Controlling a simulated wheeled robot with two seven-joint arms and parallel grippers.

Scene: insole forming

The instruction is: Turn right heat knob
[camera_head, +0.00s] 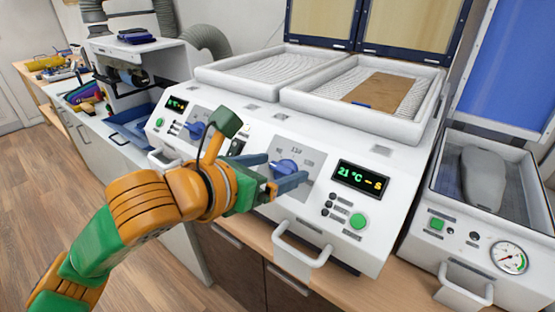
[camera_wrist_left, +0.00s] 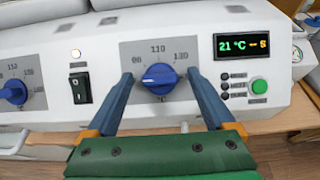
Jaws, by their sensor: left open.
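The right heat knob (camera_head: 285,168) is a blue dial on a grey plate on the front of the white heating machine. In the left wrist view the knob (camera_wrist_left: 159,78) sits between the fingers, under marks that include 110 and 130. My left gripper (camera_head: 282,172) is open, with one finger on each side of the knob. In the left wrist view the gripper (camera_wrist_left: 160,82) shows clear gaps between both fingers and the knob. The display (camera_wrist_left: 242,45) to the right reads 21 °C. My right gripper is out of view.
The left heat knob (camera_wrist_left: 13,91) and a black rocker switch (camera_wrist_left: 80,88) are left of the gripper. A green button (camera_head: 358,221) and a white handle (camera_head: 302,250) are nearby. A vacuum unit with a gauge (camera_head: 509,258) stands at the right.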

